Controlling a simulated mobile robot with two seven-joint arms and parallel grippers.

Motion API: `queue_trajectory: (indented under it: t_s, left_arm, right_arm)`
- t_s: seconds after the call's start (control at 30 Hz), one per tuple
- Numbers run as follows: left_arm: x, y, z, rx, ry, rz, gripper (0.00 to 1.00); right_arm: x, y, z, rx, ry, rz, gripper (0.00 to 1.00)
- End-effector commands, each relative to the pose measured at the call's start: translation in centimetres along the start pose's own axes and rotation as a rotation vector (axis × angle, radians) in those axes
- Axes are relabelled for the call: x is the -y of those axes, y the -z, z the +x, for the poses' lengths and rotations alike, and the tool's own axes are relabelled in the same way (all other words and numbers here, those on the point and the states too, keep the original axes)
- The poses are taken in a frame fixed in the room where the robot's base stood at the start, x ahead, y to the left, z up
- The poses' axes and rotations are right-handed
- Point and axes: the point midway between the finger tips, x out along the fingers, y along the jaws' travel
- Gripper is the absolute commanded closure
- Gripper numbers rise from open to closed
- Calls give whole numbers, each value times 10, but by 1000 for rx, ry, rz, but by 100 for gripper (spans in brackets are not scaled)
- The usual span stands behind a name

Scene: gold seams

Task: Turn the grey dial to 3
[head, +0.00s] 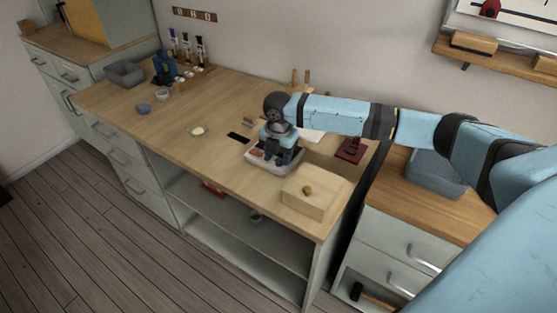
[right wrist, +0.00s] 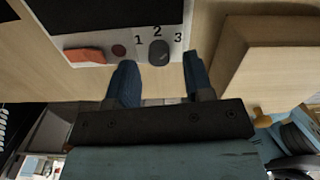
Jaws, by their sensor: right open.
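The grey dial (right wrist: 159,53) shows in the right wrist view on a white panel (right wrist: 185,20), with the numbers 1, 2 and 3 printed around it. Its pointer mark is too small to read. A red switch (right wrist: 85,56) and a dark red round button (right wrist: 119,50) lie to its left. My right gripper (right wrist: 160,62) is open, with its blue fingertips on either side of the dial in the picture. I cannot tell whether they touch it. In the head view my right gripper (head: 281,154) is over the white device (head: 262,163) and hides most of it. My left gripper is out of view.
A wooden box (head: 308,200) with a round knob stands close to the right of the device; it also shows in the right wrist view (right wrist: 275,75). The middle of the wooden bench (head: 165,130) is mostly clear.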

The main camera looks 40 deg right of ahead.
Motion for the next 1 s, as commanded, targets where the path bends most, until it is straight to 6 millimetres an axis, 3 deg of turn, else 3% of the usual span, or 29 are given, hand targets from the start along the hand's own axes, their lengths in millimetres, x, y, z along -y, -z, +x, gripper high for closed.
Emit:
queue_trajectory:
  t_s: [0.17,0.47,0.67,0.7,0.83,1.0]
  left_arm:
    - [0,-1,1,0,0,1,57]
    - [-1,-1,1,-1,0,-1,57]
    - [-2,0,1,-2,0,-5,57]
    - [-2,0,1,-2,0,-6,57]
    - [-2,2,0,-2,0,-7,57]
    - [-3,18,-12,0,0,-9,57]
  right_arm:
    - [0,0,14,0,0,1,53]
    - [0,0,16,0,0,0,53]
    - [0,0,16,0,0,0,96]
    - [0,0,16,0,0,0,100]
    - [0,0,15,0,0,6,100]
    - [0,0,9,-2,3,80,100]
